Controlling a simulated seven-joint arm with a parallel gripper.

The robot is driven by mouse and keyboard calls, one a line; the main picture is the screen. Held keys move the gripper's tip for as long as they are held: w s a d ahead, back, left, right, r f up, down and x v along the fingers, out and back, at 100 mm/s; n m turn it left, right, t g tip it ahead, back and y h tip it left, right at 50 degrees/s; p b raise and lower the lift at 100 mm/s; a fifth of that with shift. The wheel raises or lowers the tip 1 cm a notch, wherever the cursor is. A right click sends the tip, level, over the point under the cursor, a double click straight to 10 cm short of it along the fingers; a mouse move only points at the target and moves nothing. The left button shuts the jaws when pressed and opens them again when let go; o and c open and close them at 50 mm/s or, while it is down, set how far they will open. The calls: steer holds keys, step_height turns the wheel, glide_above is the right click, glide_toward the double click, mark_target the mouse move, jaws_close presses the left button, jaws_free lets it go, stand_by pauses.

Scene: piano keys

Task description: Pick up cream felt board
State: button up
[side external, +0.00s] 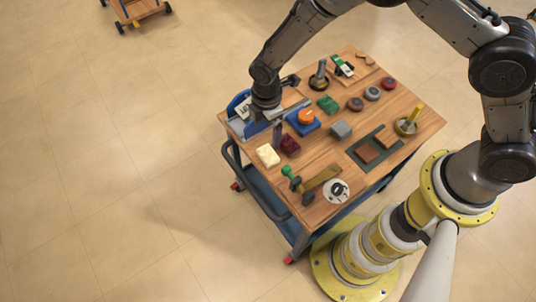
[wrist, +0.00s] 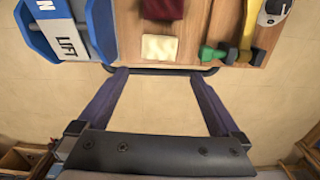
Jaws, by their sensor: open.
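The cream felt board (side external: 268,155) is a small pale block lying on the near left part of the wooden cart top. In the wrist view the cream felt board (wrist: 159,48) lies ahead of the fingertips, roughly centred between them. My gripper (side external: 277,132) is above the left part of the cart, just behind the board in the side external view. In the wrist view my gripper (wrist: 160,78) is open, its two dark fingers apart with nothing between them but floor in the background. It does not touch the board.
A dark red block (side external: 290,145) sits close to the board. A blue holder (wrist: 58,22) marked LIFT is to its left in the wrist view. A green-headed tool (wrist: 212,53) lies to its right. The cart's wooden edge (wrist: 180,66) runs just below it.

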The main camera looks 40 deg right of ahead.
mark_target(268, 154)
steer(key=f, duration=1.2)
steer(key=shift+w+d, duration=0.1)
steer(key=shift+d, duration=0.15)
steer(key=c, duration=1.1)
